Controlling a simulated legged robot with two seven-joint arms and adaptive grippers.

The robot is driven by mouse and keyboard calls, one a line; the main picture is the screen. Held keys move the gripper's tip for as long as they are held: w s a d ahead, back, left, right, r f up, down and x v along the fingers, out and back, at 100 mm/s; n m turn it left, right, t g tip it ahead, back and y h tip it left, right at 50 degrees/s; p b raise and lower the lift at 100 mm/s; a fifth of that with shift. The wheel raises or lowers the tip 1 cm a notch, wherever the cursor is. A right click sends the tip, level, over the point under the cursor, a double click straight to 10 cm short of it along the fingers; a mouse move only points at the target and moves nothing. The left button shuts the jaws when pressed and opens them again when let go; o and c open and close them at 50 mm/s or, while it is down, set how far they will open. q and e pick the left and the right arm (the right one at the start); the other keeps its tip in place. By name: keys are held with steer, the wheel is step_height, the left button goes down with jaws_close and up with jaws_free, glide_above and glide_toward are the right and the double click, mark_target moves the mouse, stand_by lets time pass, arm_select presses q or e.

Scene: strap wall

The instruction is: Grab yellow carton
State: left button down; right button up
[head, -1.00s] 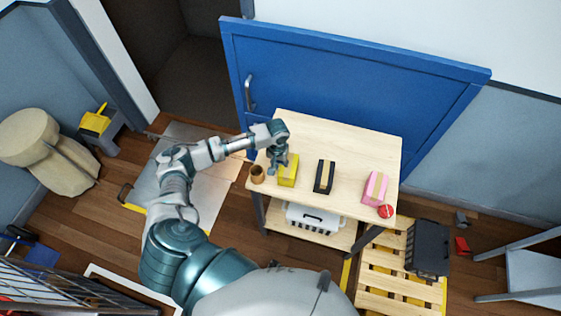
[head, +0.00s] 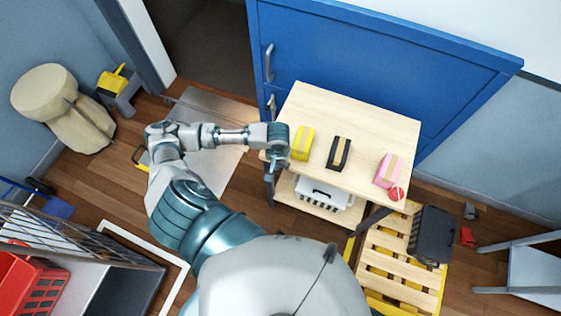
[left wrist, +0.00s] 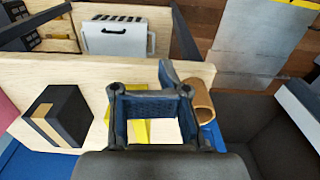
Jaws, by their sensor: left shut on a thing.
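The yellow carton (head: 302,143) with a tan band stands on the wooden table, left of a black carton. In the head view my left gripper (head: 277,160) points down at the table's left edge, just left of the yellow carton and apart from it. The left wrist view shows a brown cup (left wrist: 203,104) against the fingers of my left gripper (left wrist: 168,80). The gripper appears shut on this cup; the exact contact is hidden. Part of the yellow carton (left wrist: 140,130) shows behind the fingers. My right gripper is not in view.
The black carton (head: 339,152), a pink carton (head: 388,170) and a red ball (head: 396,194) stand along the table (head: 350,113). A white crate (head: 318,194) is on the lower shelf. A blue door (head: 350,60) is behind. A pallet (head: 385,262) lies at right.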

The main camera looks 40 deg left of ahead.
arm_select(q)
steer(key=shift+a, duration=0.15)
steer(key=c, duration=1.1)
jaws_free()
steer(key=shift+a, duration=0.15)
steer(key=o, duration=0.7)
steer(key=shift+d, duration=0.25)
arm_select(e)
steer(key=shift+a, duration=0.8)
